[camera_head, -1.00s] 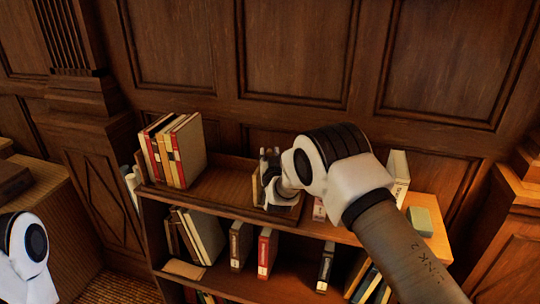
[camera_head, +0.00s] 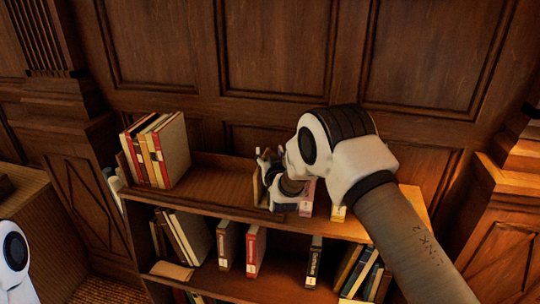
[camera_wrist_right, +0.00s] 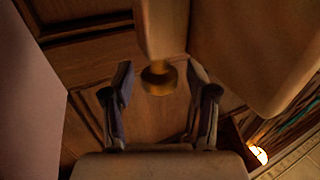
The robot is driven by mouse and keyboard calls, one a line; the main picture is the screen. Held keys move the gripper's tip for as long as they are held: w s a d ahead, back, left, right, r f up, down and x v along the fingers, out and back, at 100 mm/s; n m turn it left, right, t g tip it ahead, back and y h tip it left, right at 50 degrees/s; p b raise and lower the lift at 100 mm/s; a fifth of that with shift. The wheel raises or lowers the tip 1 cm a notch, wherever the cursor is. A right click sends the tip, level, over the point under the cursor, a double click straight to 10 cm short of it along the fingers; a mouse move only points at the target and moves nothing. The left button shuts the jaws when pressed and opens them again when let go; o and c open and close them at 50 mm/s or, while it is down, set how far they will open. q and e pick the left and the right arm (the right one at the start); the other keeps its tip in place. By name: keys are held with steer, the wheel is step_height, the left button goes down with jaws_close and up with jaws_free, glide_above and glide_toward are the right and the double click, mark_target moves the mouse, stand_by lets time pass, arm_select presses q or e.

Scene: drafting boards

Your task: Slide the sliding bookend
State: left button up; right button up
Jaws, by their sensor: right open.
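The sliding bookend (camera_head: 257,187) is a light wooden upright panel on the top shelf, mostly hidden behind my right gripper in the head view. My right gripper (camera_head: 270,157) is at the bookend, right of the gap on the shelf. Its fingers (camera_wrist_right: 160,95) are open, one on each side of the knob, with visible gaps. Whether they touch the bookend is not clear. Of my left arm only a white joint shows at the left edge; its gripper is out of view.
Several upright books (camera_head: 165,150) stand at the left end of the top shelf (camera_head: 215,180). Bare shelf lies between them and the bookend. More books (camera_head: 256,250) stand on the lower shelf. A panelled wall (camera_head: 290,55) rises close behind.

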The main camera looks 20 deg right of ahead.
steer(key=v, duration=1.2)
